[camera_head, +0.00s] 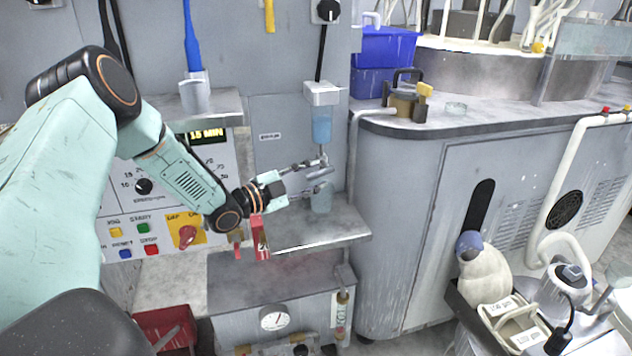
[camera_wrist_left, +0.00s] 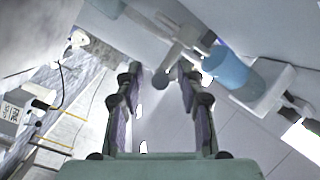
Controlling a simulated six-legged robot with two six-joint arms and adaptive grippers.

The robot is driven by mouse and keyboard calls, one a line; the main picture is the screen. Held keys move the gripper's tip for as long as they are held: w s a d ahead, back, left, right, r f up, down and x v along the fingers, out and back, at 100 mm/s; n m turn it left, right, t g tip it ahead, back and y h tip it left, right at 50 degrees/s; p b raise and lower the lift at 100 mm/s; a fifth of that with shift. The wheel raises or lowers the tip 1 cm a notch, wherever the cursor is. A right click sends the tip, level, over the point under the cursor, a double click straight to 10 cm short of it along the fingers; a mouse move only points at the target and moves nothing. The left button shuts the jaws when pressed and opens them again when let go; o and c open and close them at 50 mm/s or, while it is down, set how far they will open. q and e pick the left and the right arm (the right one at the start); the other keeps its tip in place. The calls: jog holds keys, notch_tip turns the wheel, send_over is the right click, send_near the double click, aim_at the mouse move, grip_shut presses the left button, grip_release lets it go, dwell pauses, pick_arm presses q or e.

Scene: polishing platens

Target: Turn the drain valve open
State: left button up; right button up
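A clear cylinder of blue liquid (camera_head: 321,124) hangs under a white cap above a small metal shelf. The drain valve (camera_head: 322,157) sits at its lower end, above a pale clear container (camera_head: 322,200). My left gripper (camera_head: 312,173) reaches from the left to just below the valve. In the left wrist view the two fingers of the left gripper (camera_wrist_left: 160,78) are apart. The valve (camera_wrist_left: 178,50) lies at the fingertips, with its rounded end between them; contact cannot be told. The blue cylinder (camera_wrist_left: 232,72) is right of it. My right gripper is not in view.
A control panel with a red knob (camera_head: 187,236) is behind my left arm. The metal shelf (camera_head: 345,226) lies below the gripper, with a red part (camera_head: 259,238) at its left edge. A rounded grey machine (camera_head: 410,190) stands to the right, with a blue bin (camera_head: 384,47) behind.

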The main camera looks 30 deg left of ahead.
pick_arm(q)
jog(key=shift+w+d, duration=0.25)
jog(key=shift+w, duration=0.45)
jog(key=shift+c, duration=0.2)
grip_shut()
